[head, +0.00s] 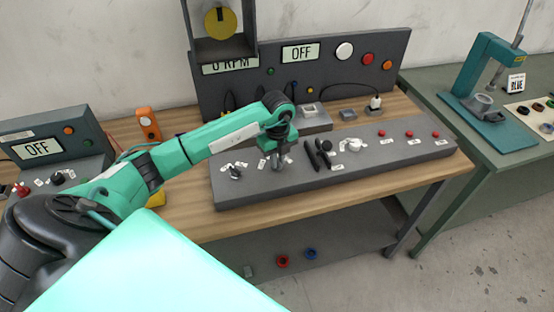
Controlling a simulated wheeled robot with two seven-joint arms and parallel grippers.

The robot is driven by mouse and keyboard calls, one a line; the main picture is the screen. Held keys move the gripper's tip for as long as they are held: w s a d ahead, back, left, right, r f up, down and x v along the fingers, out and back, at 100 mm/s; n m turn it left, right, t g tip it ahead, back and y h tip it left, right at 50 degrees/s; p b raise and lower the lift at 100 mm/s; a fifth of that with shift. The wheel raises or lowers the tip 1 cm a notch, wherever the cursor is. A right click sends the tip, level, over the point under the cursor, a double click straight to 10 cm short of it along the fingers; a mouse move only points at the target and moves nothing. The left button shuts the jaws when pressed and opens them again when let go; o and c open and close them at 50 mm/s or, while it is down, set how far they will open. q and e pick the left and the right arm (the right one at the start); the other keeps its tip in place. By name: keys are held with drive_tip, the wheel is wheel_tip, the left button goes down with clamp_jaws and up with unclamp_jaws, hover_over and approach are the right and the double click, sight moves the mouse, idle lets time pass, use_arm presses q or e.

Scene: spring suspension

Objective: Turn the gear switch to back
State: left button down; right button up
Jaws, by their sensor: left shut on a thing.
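A low dark grey control panel (400,150) lies along the front of the wooden bench. My left gripper (278,164) points down onto it, left of its middle. It is shut on a small knob with white labels around it, which I take to be the gear switch. The fingers hide most of this knob, so its pointing direction cannot be told. The labels are too small to read. My right gripper is not in view.
Left of the gripper is another labelled dark knob (235,172). Black levers (318,154), a white knob (352,145) and red buttons (409,134) lie to the right. Behind stands an upright panel (225,95) with an OFF display (300,53). A teal press (485,90) is at the right.

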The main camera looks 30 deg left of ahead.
use_arm(q)
drive_tip(key=n, duration=0.4)
drive_tip(key=shift+w+n, duration=0.2)
drive_tip(key=shift+n, duration=0.2)
drive_tip(key=shift+w+r+n, duration=0.1)
drive_tip(key=shift+w+n, duration=0.1)
drive_tip(key=shift+n, duration=2)
drive_tip(key=c, duration=1.4)
unclamp_jaws()
wheel_tip(320, 180, up, 14)
drive_tip(key=b, duration=0.3)
